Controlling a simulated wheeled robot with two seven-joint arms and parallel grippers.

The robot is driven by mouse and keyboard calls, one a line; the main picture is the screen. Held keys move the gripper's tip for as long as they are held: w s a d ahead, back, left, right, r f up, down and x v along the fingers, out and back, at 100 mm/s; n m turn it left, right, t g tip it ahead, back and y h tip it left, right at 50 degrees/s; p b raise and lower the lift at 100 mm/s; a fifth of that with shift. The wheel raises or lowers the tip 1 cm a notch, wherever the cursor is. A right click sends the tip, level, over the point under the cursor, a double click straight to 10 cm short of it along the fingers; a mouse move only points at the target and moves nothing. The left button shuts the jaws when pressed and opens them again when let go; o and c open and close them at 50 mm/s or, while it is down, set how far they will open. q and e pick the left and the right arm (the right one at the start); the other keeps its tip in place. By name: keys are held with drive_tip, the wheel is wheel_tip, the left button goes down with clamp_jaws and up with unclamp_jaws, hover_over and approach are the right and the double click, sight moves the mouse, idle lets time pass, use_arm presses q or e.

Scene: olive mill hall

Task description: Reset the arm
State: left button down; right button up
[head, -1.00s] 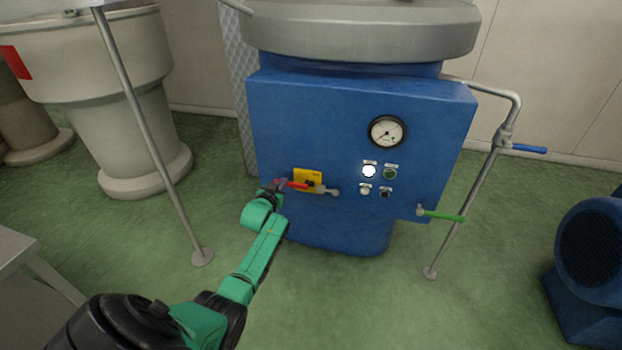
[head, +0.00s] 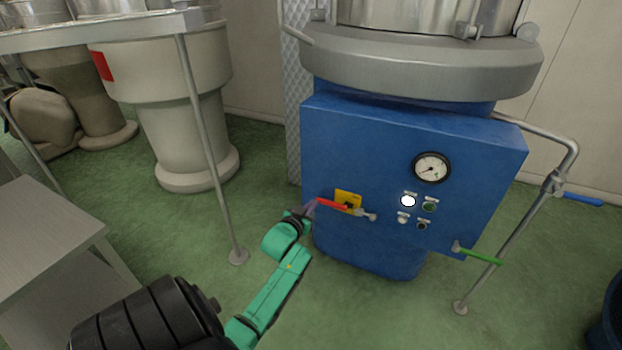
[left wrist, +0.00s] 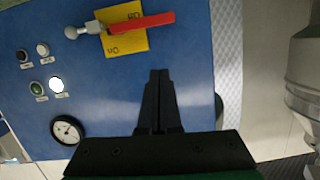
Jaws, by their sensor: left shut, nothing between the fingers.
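My left arm reaches in from the bottom left of the head view. Its gripper (head: 309,209) is near the left end of a red lever handle (head: 332,203) on the blue machine cabinet (head: 385,240). In the left wrist view the gripper (left wrist: 158,75) is shut and empty, its black fingers together. There the red handle (left wrist: 143,22) lies beyond the fingertips, with a visible gap in the picture. The handle is about level, in front of a yellow plate (left wrist: 125,43). My right gripper is not in view.
A gauge (head: 431,167) and several small buttons are on the cabinet front. A green-handled valve (head: 480,254) sticks out at its lower right. A thin metal post (head: 208,150) and a grey metal table (head: 45,230) stand left. Green floor (head: 180,240) lies open between.

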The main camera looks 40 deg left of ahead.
use_arm(q)
drive_tip(key=shift+s+d, duration=0.1)
drive_tip(key=shift+s, duration=0.2)
drive_tip(key=s+d+f+m+g+h+p, duration=0.1)
drive_tip(key=s+d+f+g+p, duration=0.1)
drive_tip(key=s+d+f, duration=0.45)
drive_tip(key=s+d+f+m+g+h+p, duration=0.1)
drive_tip(key=s+d+f+g+h+p, duration=0.2)
drive_tip(key=f, duration=0.6)
drive_tip(key=s+d+f+m+g+p, duration=0.1)
drive_tip(key=s+d+f+g+p, duration=0.15)
drive_tip(key=s+f, duration=0.4)
drive_tip(key=s+d+f+m+g+p, duration=0.1)
drive_tip(key=s+d+f, duration=0.3)
drive_tip(key=s, duration=0.8)
drive_tip(key=s+d+f+m+g+h+p, duration=0.1)
drive_tip(key=s+d+f+g, duration=0.3)
drive_tip(key=s, duration=0.8)
drive_tip(key=shift+d+f+m+g+p, duration=0.15)
drive_tip(key=shift+f+m+g+p, duration=0.1)
drive_tip(key=shift+m+g+p, duration=0.1)
